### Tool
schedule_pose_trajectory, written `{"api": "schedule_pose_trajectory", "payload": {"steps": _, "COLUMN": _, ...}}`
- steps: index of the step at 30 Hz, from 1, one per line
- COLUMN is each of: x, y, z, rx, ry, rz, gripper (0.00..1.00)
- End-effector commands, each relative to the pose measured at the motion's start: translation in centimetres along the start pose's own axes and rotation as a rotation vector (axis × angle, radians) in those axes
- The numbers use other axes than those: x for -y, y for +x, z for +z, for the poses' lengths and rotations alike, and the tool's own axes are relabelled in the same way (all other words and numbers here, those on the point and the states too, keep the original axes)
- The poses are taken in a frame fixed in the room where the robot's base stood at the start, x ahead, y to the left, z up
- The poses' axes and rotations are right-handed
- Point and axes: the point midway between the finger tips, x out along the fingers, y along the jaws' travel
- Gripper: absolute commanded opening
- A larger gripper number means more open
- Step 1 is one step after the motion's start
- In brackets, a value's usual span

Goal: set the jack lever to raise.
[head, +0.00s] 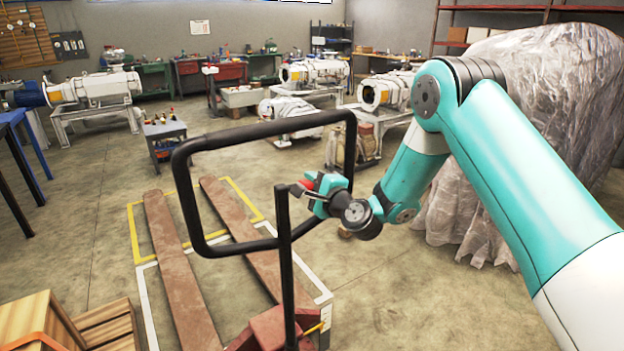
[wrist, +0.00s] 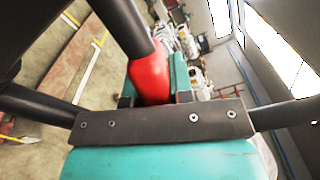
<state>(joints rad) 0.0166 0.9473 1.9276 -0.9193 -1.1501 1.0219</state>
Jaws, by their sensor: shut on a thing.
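The pallet jack has a black loop handle (head: 183,190) on an upright black shaft (head: 286,270). Its red jack lever (head: 307,184) sits beside the top of the shaft, within the loop's outline. My gripper (head: 318,192) reaches in from the right and is shut on the lever. In the wrist view the red lever (wrist: 150,78) stands between the teal fingers, with the black handle bars close around them. The lever's exact setting is hard to tell, as my gripper hides part of it.
The jack's rusty forks (head: 172,250) lie over a yellow and white floor marking. Wooden crates (head: 105,325) stand at the lower left. A plastic-covered bulk (head: 465,205) stands behind my arm. Vacuum pumps (head: 105,88) rest on stands farther back. Open floor lies left of the forks.

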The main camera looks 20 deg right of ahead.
Motion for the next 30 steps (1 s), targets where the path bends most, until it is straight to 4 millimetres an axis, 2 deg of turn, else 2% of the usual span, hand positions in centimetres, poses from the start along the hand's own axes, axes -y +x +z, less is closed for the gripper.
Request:
{"api": "schedule_pose_trajectory", "payload": {"steps": 5, "x": -0.1, "y": -0.1, "z": 0.0, "rx": 0.0, "ry": 0.01, "rz": 0.004, "gripper": 0.0}}
{"api": "schedule_pose_trajectory", "payload": {"steps": 6, "x": -0.1, "y": -0.1, "z": 0.0, "rx": 0.0, "ry": 0.01, "rz": 0.004, "gripper": 0.23}}
{"api": "schedule_pose_trajectory", "payload": {"steps": 9, "x": -0.1, "y": -0.1, "z": 0.0, "rx": 0.0, "ry": 0.009, "rz": 0.004, "gripper": 0.46}}
{"api": "schedule_pose_trajectory", "payload": {"steps": 22, "x": -0.3, "y": -0.6, "z": -0.1, "rx": -0.001, "ry": 0.005, "rz": 0.001, "gripper": 0.47}}
{"api": "schedule_pose_trajectory", "payload": {"steps": 30, "x": -0.8, "y": -3.6, "z": -0.4, "rx": -0.002, "ry": 0.005, "rz": -0.001, "gripper": 0.47}}
